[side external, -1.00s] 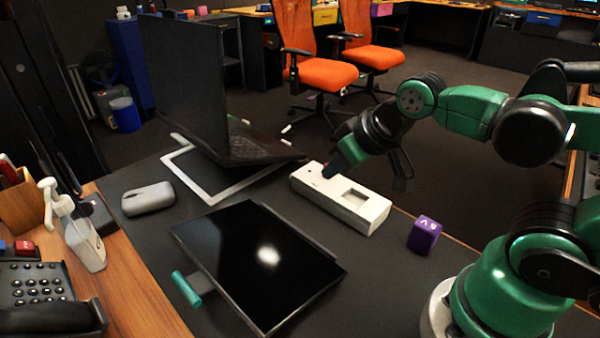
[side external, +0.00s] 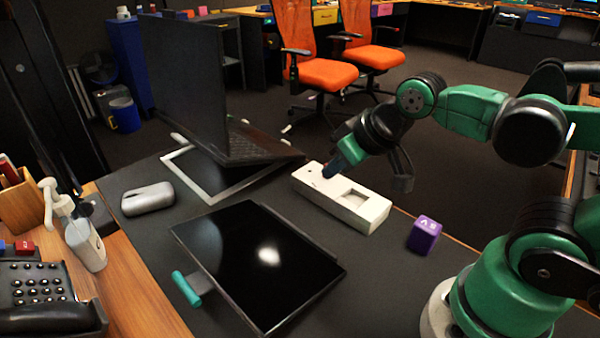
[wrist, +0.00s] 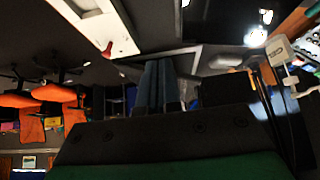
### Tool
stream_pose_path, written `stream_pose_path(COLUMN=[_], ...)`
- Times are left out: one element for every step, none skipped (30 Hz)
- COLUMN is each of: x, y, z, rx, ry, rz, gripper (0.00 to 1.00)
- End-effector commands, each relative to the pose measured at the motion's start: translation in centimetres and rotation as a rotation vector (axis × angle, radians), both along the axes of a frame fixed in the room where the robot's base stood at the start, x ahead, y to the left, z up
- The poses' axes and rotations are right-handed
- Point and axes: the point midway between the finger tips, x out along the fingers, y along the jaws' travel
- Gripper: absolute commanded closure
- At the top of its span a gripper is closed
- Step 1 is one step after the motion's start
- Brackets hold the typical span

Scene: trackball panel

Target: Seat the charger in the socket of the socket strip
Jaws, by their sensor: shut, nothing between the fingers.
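The white socket strip (side external: 311,193) lies on the dark desk mat, with a rectangular recess in its near-right half. It also shows in the wrist view (wrist: 118,38), at the upper left. A small purple cube with light lettering (side external: 424,235), seemingly the charger, sits upright on the mat to the right of the strip, apart from it. I cannot make it out in the wrist view. My gripper (side external: 329,171) is shut and empty, its fingertips at the far-left end of the strip; contact is unclear. In the wrist view its dark blue fingers (wrist: 158,88) are together.
A flat black screen (side external: 258,262) lies in front of the strip, with a green cylinder (side external: 187,289) at its left. An open laptop (side external: 240,142) stands behind. A grey rounded case (side external: 148,197) lies at left. Mat space around the cube is mostly clear.

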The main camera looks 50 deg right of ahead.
Motion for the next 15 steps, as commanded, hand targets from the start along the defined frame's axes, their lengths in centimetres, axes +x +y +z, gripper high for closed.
stream_pose_path(x=[0.00,0.00,0.00,0.00,0.00,0.00,0.00,0.00,0.00,0.00,0.00,0.00,0.00,0.00,0.00], y=[0.00,0.00,0.00,0.00,0.00,0.00,0.00,0.00,0.00,0.00,0.00,0.00,0.00,0.00,0.00], z=[0.00,0.00,0.00,0.00,0.00,0.00,0.00,0.00,0.00,0.00,0.00,0.00,0.00,0.00,0.00], rx=[0.000,0.000,0.000,0.000,0.000,0.000,0.000,0.000,0.000,0.000,0.000,0.000,0.000,0.000,0.000], ry=[0.000,0.000,0.000,0.000,0.000,0.000,0.000,0.000,0.000,0.000,0.000,0.000,0.000,0.000,0.000], rz=[0.000,0.000,0.000,0.000,0.000,0.000,0.000,0.000,0.000,0.000,0.000,0.000,0.000,0.000,0.000], gripper=[1.00,1.00,0.94,0.86,0.77,0.66,0.57,0.49,0.37,0.29,0.20,0.20,0.20,0.20,0.20])
